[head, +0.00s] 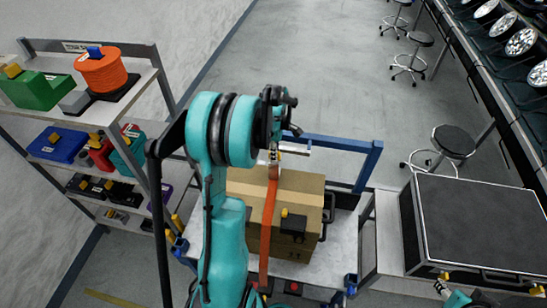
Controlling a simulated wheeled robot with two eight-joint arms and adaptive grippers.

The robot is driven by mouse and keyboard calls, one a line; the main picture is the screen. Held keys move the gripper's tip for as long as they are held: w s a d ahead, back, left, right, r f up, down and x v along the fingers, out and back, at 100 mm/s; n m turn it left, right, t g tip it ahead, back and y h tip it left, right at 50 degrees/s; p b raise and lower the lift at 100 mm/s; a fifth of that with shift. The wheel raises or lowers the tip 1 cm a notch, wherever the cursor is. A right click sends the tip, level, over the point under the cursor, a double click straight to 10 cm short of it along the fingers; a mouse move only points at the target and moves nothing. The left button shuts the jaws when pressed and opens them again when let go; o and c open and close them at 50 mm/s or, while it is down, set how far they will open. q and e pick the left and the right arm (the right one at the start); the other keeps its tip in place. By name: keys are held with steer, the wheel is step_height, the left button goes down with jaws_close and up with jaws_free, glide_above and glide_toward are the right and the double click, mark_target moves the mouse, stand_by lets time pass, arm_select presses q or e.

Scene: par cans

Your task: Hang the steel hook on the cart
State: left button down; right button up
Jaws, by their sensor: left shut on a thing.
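My left gripper (274,136) points down over the back of the cart (338,246), near its blue rail (345,143). It is shut on the steel hook (274,157), which is small and mostly hidden by the fingers. An orange strap (268,225) runs from just below the hook, over the cardboard box (243,188), down to the cart's front. I cannot tell whether the hook touches the rail. Part of my right arm (458,298) shows at the bottom right; its fingers are not clear.
A shelf rack with an orange spool (102,72), a green case (36,91) and other tools stands at the left. A large black case (482,225) lies on a table at the right. Several stools, including one black stool (453,140), stand behind. The floor behind the cart is clear.

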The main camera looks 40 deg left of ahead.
arm_select(q)
steer(key=shift+w+a+p, duration=0.4)
steer(key=shift+w+a, duration=0.45)
steer(key=shift+w, duration=0.7)
steer(key=shift+w+a+p, duration=0.35)
steer(key=shift+w+a, duration=0.55)
steer(key=shift+w, duration=0.7)
steer(key=shift+w+a+p, duration=0.4)
steer(key=shift+w+a, duration=0.45)
steer(key=shift+w, duration=0.7)
steer(key=shift+f+b, duration=1.75)
steer(key=shift+f, duration=0.25)
steer(key=shift+s, duration=0.1)
steer(key=c, duration=1.4)
jaws_free()
steer(key=shift+o, duration=0.2)
steer(key=shift+r, duration=0.1)
step_height(320, 180, up, 12)
steer(key=shift+d, duration=0.1)
